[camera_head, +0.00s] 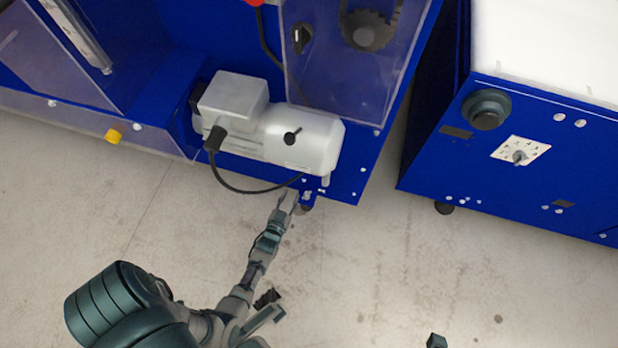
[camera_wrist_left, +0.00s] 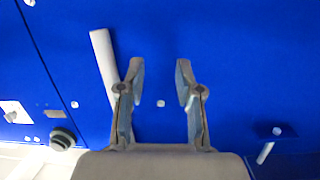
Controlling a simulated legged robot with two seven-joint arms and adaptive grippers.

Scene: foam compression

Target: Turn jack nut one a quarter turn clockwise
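My left gripper (camera_head: 286,199) reaches up to the lower edge of the left blue machine (camera_head: 348,184), below the grey motor. In the left wrist view my left gripper (camera_wrist_left: 160,72) is open, its two fingers apart with only blue panel and a small pale bolt head (camera_wrist_left: 160,103) showing between them. Small metal fittings and a dark foot (camera_head: 306,207) sit at the machine's lower corner, just right of the fingertips. Jack nut one is too small to pick out for sure among them.
The grey motor (camera_head: 318,140) with a black cable overhangs the fittings. A second blue machine (camera_head: 470,165) with a dark round knob (camera_head: 486,109) stands to the right, across a gap. A pale bar (camera_wrist_left: 104,70) lies beside the left finger in the wrist view. Floor below is mostly clear.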

